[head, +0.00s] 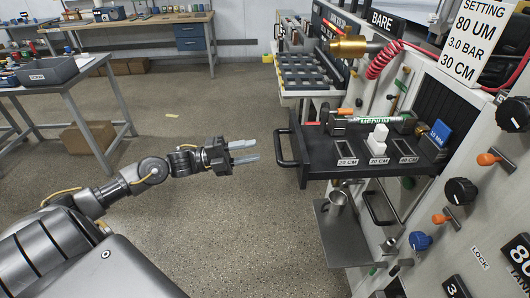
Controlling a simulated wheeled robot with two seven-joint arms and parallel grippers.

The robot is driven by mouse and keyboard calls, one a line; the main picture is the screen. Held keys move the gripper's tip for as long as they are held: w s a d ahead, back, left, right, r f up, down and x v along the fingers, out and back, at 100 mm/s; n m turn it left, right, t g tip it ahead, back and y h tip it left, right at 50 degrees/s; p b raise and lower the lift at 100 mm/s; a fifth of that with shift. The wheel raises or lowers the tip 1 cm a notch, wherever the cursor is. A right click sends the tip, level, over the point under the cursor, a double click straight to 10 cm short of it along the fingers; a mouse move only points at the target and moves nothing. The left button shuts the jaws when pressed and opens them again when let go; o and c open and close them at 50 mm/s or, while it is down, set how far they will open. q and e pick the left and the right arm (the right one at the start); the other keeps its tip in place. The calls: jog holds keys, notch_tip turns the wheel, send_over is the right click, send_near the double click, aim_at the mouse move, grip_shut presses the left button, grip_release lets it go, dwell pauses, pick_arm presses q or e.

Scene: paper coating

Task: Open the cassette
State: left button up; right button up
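My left gripper (245,151) reaches in from the left over open floor. Its two pale fingers point right and are apart, with nothing between them. No part is clearly marked as the cassette. A black tray (310,170) with a bar handle (282,148) juts out from the machine, to the right of my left gripper and apart from it. Behind it, a pale rack (290,92) with several dark blocks also has a handle. My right gripper is not in view.
White blocks (378,137), a green-labelled tube (380,119) and a blue block (440,133) are on the black tray. A red coiled hose (381,60) hangs above. A metal shelf (335,238) with a cup juts out below. Floor (240,100) around my gripper is clear.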

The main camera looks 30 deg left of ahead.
pick_arm(q)
jog(key=shift+v, duration=1.3)
jog(key=shift+w, duration=0.1)
